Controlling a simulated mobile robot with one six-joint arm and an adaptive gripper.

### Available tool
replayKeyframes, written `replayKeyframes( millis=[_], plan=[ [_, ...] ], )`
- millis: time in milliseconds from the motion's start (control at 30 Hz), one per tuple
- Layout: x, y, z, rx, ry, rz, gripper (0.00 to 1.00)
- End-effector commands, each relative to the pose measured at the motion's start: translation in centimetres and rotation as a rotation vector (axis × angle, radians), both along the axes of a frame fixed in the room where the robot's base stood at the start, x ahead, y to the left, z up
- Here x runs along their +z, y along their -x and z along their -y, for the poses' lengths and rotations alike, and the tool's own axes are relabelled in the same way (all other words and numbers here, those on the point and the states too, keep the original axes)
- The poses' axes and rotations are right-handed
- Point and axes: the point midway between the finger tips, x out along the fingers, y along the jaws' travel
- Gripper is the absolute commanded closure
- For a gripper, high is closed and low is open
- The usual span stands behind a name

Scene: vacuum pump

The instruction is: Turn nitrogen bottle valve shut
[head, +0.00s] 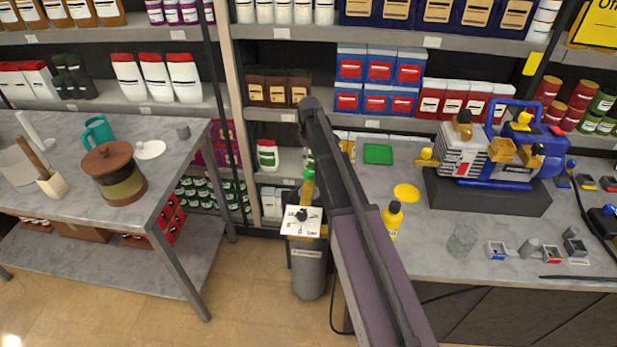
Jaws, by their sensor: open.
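The nitrogen bottle (308,276) is a grey upright cylinder with a label, standing on the floor between the two tables. A narrow yellow-green part with a bright green tip (308,173) rises just behind the plate. I cannot tell which of these is the valve or how far it is turned. My arm crosses the view just right of the bottle and hides part of the space beside it. I cannot make out my gripper or its fingers.
The right table holds a blue-and-white pump (493,150) on a dark base, a yellow bottle (393,218), a clear glass (462,240) and small parts. The left table (185,190) carries a brown-lidded pot (112,172). Stocked shelves stand behind. Floor left of the bottle is clear.

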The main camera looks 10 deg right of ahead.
Motion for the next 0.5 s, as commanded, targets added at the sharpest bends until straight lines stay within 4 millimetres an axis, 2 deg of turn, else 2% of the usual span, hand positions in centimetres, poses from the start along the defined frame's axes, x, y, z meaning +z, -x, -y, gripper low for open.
replayKeyframes(
  millis=[33,500],
  plan=[
    [-0.8,0.0,0.0,0.0,0.0,0.0,0.07],
    [-4.4,0.0,0.1,-0.001,0.0,0.0,0.07]
  ],
)
